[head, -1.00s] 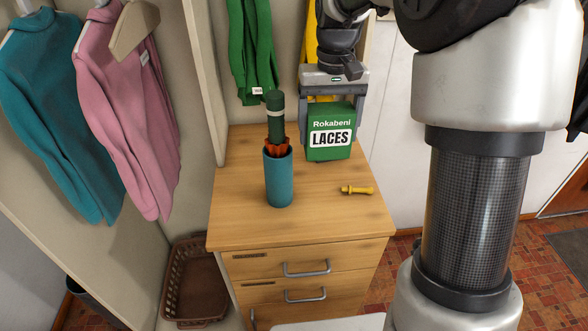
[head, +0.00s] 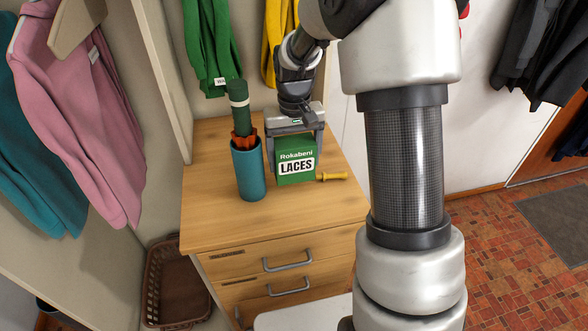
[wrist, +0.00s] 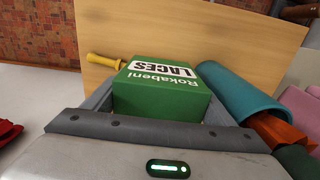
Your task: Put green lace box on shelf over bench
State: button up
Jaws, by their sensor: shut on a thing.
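The green lace box (head: 296,160), with a white "LACES" label, is between the fingers of my gripper (head: 298,142) at the wooden drawer unit's top. My gripper is shut on it from above, one finger on each side. In the wrist view the box (wrist: 160,90) fills the space between the fingers, its label facing away from the palm. Whether its underside touches the wood cannot be told. I cannot make out a shelf over a bench in these views.
A teal holder (head: 249,172) with a dark green umbrella (head: 238,105) stands close left of the box. A yellow-handled item (head: 332,177) lies by its right side. The drawer unit's top (head: 215,215) is clear in front. Hung garments (head: 85,115) and a brown basket (head: 172,285) are at left.

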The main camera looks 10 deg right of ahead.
aim_at(294, 169)
jog(key=shift+f, duration=1.95)
jog(key=shift+f, duration=0.15)
jog(key=o, duration=0.8)
jog(key=shift+o, duration=0.2)
